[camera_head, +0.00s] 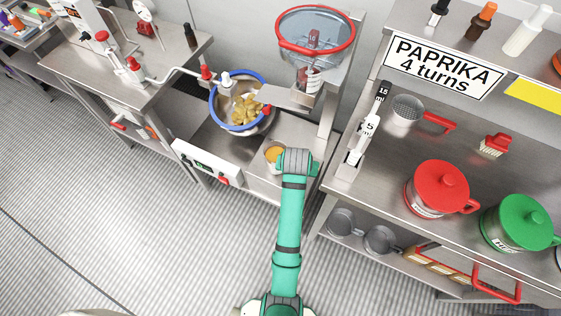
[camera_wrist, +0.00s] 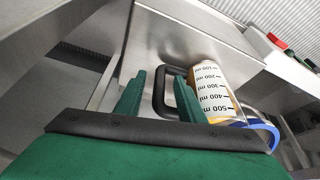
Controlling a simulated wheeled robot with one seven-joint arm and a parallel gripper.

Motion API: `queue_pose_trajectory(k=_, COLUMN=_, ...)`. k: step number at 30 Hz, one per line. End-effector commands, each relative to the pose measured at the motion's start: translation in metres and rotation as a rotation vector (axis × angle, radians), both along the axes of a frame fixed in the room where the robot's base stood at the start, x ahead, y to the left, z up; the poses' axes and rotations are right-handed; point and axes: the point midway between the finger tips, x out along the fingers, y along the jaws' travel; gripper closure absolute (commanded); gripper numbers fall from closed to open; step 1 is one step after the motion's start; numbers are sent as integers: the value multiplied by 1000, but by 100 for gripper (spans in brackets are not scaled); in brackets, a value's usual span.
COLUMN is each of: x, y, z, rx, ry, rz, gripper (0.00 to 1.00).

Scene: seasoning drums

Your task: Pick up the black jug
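The jug with the black handle stands on the lower steel shelf. In the head view only its top, with yellow-orange contents, shows as the jug (camera_head: 273,153) beside my arm's end. In the wrist view the jug (camera_wrist: 212,76) is clear-walled with ml marks and amber contents, and its black loop handle faces my gripper (camera_wrist: 150,78). The two green fingers are apart with a gap between them. The handle lies close beside the right finger; I cannot tell whether they touch. In the head view my wrist hides the fingers.
A blue-rimmed bowl (camera_head: 241,103) with yellow pieces stands behind the jug. A red-rimmed clear hopper (camera_head: 316,38) rises behind right. A steel table with a red-lidded pot (camera_head: 437,190) and a green-lidded pot (camera_head: 521,224) is at right. Floor at front left is clear.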

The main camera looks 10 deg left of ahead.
Motion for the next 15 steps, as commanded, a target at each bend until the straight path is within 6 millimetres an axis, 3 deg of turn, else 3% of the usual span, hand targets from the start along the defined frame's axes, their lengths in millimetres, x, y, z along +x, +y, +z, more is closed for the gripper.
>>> queue_pose_trajectory(k=4, x=7, y=0, z=-16, rx=0, ry=2, rz=0, gripper=64)
queue_pose_trajectory(k=13, x=9, y=0, z=-21, rx=0, ry=-1, rz=0, gripper=64)
queue_pose_trajectory(k=14, x=9, y=0, z=-21, rx=0, ry=-1, rz=0, gripper=67)
queue_pose_trajectory(k=15, x=9, y=0, z=-21, rx=0, ry=-1, rz=0, gripper=76)
